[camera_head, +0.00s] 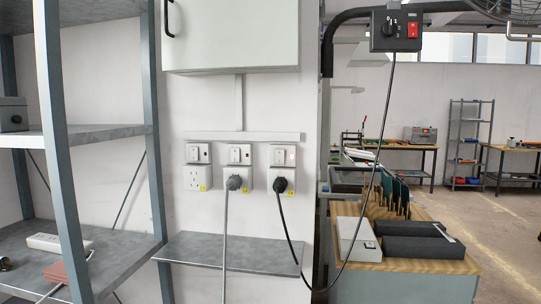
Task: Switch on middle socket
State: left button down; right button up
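Three wall sockets sit in a row on the white wall, each with a switch plate above it. The middle socket (239,178) has a grey plug (234,183) in it with a grey cable hanging down. Its switch plate (240,154) is above the plug; the switch position is too small to tell. The left socket (196,178) is empty. The right socket (283,174) holds a black plug (280,185) with a black cable, and its switch plate (283,155) shows a faint reddish tint. Neither of my grippers is in view.
A grey metal shelf rack (60,130) stands at the left. A narrow metal shelf (230,253) juts out below the sockets, and a white cabinet (232,35) hangs above. The black cable loops right to a control box (396,30). A wooden-topped bench (440,266) stands at the right.

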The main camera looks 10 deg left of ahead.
aim_at(235, 153)
jog(key=i+l, duration=0.6)
jog(key=l, duration=0.25)
jog(key=u, duration=0.05)
